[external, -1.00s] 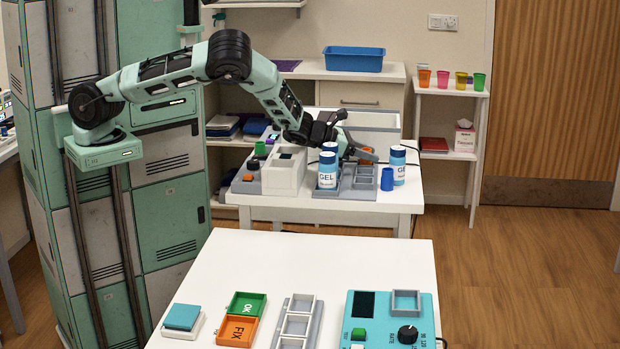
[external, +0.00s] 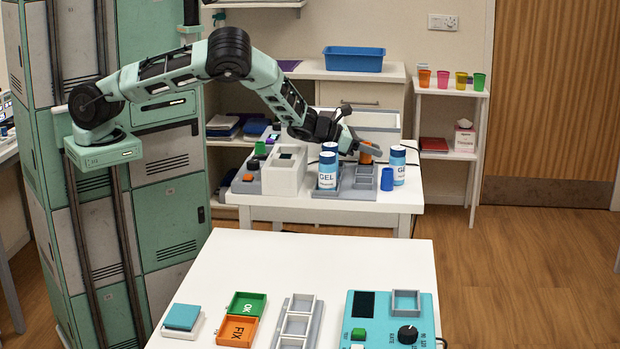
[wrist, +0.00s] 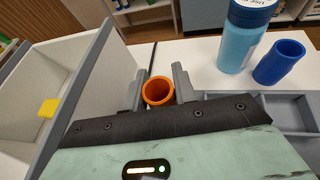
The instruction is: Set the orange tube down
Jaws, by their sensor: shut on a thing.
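The orange tube (wrist: 158,91) is between the two fingers of my gripper (wrist: 160,88) in the wrist view, its open mouth facing the camera. In the external view my gripper (external: 368,146) is shut on the orange tube (external: 366,153) above the far table, behind the grey rack (external: 360,184). The lower end of the tube is hidden by the fingers and wrist, so I cannot tell whether it touches anything.
A blue cup (external: 387,179) and blue-capped bottles (external: 328,171) (external: 398,166) stand around the rack. A pale open bin (wrist: 75,70) lies left of my gripper in the wrist view. White tabletop (wrist: 195,50) shows bare beyond the tube.

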